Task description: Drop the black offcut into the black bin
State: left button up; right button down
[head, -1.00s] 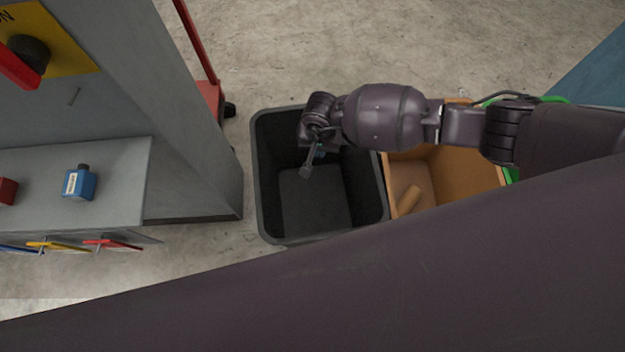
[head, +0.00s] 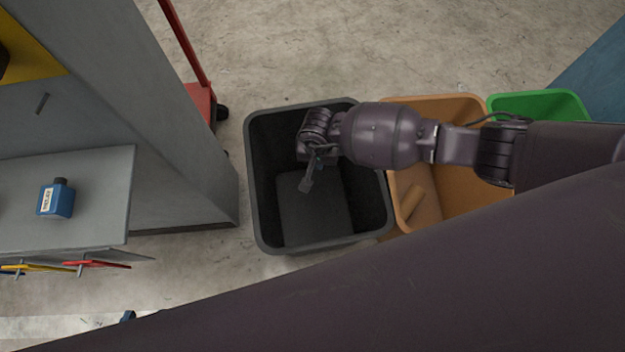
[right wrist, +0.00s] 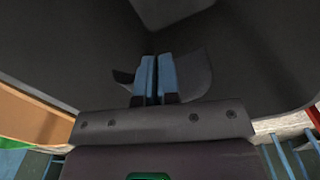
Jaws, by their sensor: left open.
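The black bin (head: 262,215) stands open on the floor at the centre of the head view. My right gripper (head: 318,164) reaches in from the right and is over the bin's opening. In the right wrist view its blue fingers (right wrist: 155,78) are close together on the black offcut (right wrist: 198,72), a thin dark curved piece sticking out on both sides. In the head view the offcut (head: 308,178) shows as a small dark piece at the fingertips. Only a small tip of my left gripper (head: 128,316) shows at the lower left, far from the bin; it is open.
An orange bin (head: 465,205) with a tan piece (head: 411,202) inside adjoins the black bin, with a green bin (head: 540,97) beyond. A grey cabinet with a shelf (head: 90,215) holding a blue bottle (head: 56,199) stands left. A red trolley (head: 203,100) is behind it.

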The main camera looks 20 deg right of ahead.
jog(key=c, duration=1.1)
grip_release()
jog(key=o, duration=1.1)
pick_arm(q)
jog(key=shift+s+f, duration=0.15)
jog(key=shift+s, duration=0.05)
jog(key=shift+t, duration=0.5)
jog(key=r+p, duration=0.1)
jog(key=w+r+p, duration=0.1)
jog(key=r, duration=0.1)
jog(key=w+r+p, duration=0.1)
jog(key=shift+w+r, duration=0.1)
jog(key=shift+r, duration=0.15)
pick_arm(e)
notch_tip(320, 180, up, 6)
jog(key=shift+f, duration=0.2)
jog(key=shift+f, duration=0.1)
